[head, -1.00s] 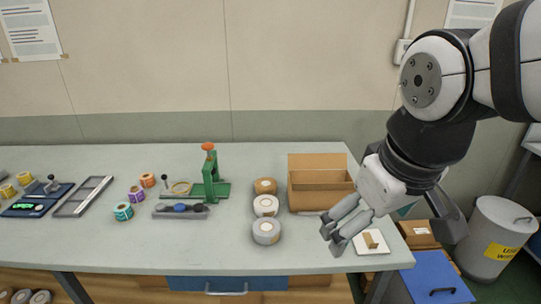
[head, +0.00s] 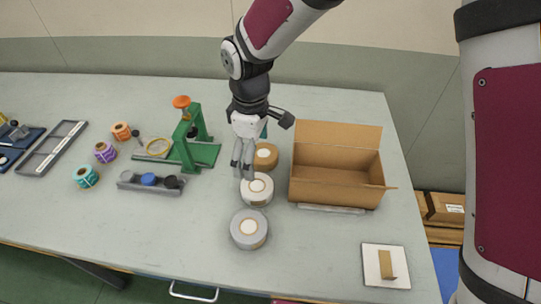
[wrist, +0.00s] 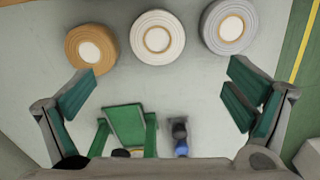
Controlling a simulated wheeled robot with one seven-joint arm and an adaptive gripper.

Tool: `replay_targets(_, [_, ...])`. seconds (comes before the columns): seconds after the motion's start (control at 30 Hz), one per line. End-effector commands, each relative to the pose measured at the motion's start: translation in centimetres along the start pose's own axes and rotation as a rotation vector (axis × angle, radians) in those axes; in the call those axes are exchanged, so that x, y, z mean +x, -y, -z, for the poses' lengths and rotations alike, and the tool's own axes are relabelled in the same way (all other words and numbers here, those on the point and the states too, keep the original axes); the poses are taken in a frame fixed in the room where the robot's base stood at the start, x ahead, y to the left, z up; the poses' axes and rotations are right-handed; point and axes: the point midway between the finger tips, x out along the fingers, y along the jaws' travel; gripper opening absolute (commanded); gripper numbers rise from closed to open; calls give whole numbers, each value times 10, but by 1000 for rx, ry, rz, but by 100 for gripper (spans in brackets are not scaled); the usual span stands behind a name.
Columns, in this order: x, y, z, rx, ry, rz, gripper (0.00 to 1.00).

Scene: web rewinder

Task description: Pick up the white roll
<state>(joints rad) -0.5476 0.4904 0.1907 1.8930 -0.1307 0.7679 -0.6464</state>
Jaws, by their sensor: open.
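The white roll (head: 257,190) lies flat on the table, between a tan roll (head: 266,157) behind it and a grey roll (head: 249,229) in front of it. In the wrist view the white roll (wrist: 157,38) is at the top middle, with the tan roll (wrist: 91,46) to its left and the grey roll (wrist: 229,27) to its right. My gripper (head: 243,170) is open and empty, pointing down beside the white roll, just behind and left of it in the head view. In the wrist view my gripper (wrist: 155,95) has its fingers spread wide, and the roll lies beyond the fingertips.
An open cardboard box (head: 335,185) stands right of the rolls. A green press (head: 193,140) and a grey tray (head: 150,183) with small items stand left. Small coloured rolls lie farther left. A white square plate (head: 386,266) lies front right. The front middle table is clear.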

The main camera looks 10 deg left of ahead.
Motion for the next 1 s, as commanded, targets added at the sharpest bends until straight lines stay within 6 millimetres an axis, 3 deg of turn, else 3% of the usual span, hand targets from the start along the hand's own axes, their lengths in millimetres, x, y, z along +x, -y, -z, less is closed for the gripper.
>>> replay_targets(0.5, [78,1,2,-7,3,4,98])
replay_targets(0.77, [96,1,3,-7,2,4,98])
replay_targets(1.0, [130,-1,4,-6,3,4,98])
